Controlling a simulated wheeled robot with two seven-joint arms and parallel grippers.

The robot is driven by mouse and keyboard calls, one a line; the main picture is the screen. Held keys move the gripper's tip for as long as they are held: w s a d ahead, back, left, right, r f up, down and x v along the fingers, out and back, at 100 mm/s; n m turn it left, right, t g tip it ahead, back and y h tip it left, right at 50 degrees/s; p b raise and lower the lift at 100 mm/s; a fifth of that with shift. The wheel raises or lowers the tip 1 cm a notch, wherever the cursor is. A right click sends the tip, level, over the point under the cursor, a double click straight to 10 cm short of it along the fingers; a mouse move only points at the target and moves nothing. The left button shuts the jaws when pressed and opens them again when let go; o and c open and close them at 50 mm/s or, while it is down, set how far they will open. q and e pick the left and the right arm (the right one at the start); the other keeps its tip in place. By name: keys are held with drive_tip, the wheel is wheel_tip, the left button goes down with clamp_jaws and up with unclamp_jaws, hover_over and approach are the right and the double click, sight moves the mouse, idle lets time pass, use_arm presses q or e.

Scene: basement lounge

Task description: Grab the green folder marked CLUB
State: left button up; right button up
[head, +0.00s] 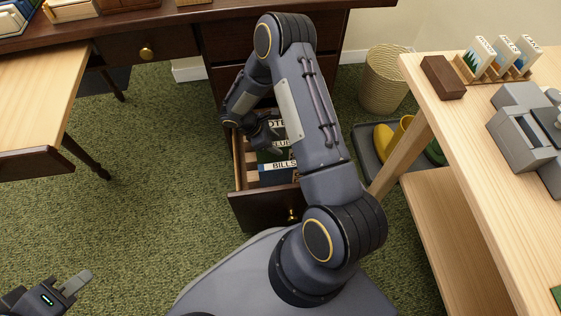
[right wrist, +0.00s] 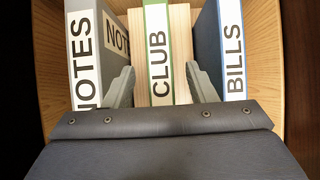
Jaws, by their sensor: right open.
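The green folder marked CLUB (right wrist: 158,45) stands spine up in the open desk drawer (head: 262,208), between the grey NOTES folder (right wrist: 82,50) and the blue BILLS folder (right wrist: 233,45). In the head view the CLUB folder (head: 280,146) is partly hidden by my right arm. My right gripper (right wrist: 162,88) is open, with one finger on each side of the CLUB folder and gaps beside it. In the head view my right gripper (head: 262,132) reaches down into the drawer. My left gripper (head: 76,284) is at the lower left, away from the drawer; its jaw opening is unclear.
The dark desk (head: 170,52) stands behind the drawer. A wooden table (head: 470,130) with a grey machine (head: 525,130) is on the right. A wicker basket (head: 384,80) and a tray with yellow boots (head: 388,143) stand near the drawer. Green carpet at left is clear.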

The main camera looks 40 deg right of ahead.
drive_tip(key=b, duration=0.3)
hover_over(281, 159)
drive_tip(key=d, duration=0.2)
drive_tip(key=f, duration=0.4)
drive_tip(key=shift+w+a+f, duration=0.1)
drive_tip(key=shift+w+a, duration=0.15)
drive_tip(key=shift+w, duration=0.15)
clamp_jaws()
